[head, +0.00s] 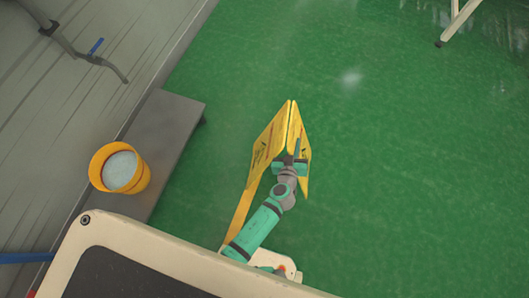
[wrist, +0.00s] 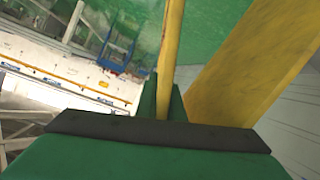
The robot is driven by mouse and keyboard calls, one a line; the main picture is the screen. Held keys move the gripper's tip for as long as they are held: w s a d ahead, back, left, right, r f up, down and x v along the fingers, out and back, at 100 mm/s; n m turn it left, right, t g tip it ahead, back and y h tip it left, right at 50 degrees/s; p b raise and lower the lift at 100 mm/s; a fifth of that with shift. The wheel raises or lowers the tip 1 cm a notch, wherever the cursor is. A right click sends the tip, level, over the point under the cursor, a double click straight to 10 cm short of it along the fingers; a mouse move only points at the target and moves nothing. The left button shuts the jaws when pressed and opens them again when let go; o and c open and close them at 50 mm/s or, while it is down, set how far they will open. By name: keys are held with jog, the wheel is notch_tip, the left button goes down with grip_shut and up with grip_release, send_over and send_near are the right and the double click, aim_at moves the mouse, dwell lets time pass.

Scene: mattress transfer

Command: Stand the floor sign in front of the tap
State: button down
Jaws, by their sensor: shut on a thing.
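The yellow floor sign (head: 267,148) is in the middle of the head view, with its two panels spread apart from a shared top edge. My gripper (head: 290,166) is shut on one panel of it. In the wrist view, that panel shows as a thin yellow edge (wrist: 170,60) between the fingers, and the other panel (wrist: 250,70) slants off to the right. I cannot tell whether the sign touches the floor. The tap (head: 114,69), a grey pipe with a blue lever, is at the upper left of the head view, apart from the sign.
A yellow bucket (head: 143,178) with pale grey contents stands on a low grey platform (head: 168,125) along the left wall, below the tap in the picture. The green floor (head: 380,170) is clear to the right. Cream legs (head: 455,22) stand at the top right.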

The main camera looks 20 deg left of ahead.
aim_at(271, 138)
jog(key=s+a+n+g+y, duration=0.1)
jog(key=s+a+n+y, duration=0.2)
jog(key=a, duration=0.8)
jog(key=s+a+n+g+y, duration=0.15)
jog(key=a+n+y, duration=0.3)
jog(key=a, duration=0.55)
jog(key=shift+m, duration=0.45)
jog(key=w+d+f, duration=0.2)
jog(key=d+f, duration=0.1)
jog(key=w+d+f, duration=0.6)
jog(key=d, duration=0.1)
jog(key=shift+w+d+f, duration=0.15)
jog(key=shift+f, duration=0.65)
jog(key=shift+w+d+f, duration=0.1)
jog(key=shift+d+f, duration=0.1)
jog(key=shift+f, duration=0.6)
jog(key=shift+w+d+f, duration=0.15)
jog(key=shift+f, duration=0.75)
jog(key=c, duration=1.9)
grip_release()
jog(key=shift+f, duration=0.1)
